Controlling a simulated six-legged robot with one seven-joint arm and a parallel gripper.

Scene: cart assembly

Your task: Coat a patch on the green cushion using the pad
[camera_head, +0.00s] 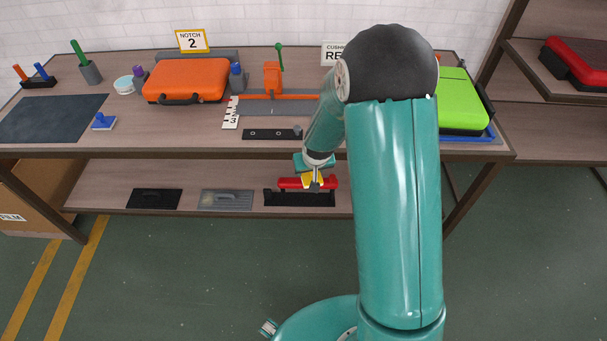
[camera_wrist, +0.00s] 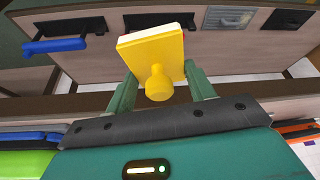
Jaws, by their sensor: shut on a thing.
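My gripper (camera_head: 314,178) is shut on a yellow pad (camera_wrist: 150,45) with a round knob. In the head view, the pad (camera_head: 312,182) is mostly hidden by the gripper, in front of the table's front edge and the lower shelf. The green cushion (camera_head: 461,100), a case-like block, lies on a blue-edged base at the table's right end, partly behind my arm. Its edge shows in the wrist view (camera_wrist: 25,163), lower left. The pad is apart from it.
An orange case (camera_head: 187,80), a dark mat (camera_head: 50,118) and a blue-handled block (camera_head: 104,121) are on the table. A red bar on a black stand (camera_head: 300,199) is on the lower shelf behind my gripper. A blue-handled tool (camera_wrist: 55,45) shows upper left in the wrist view.

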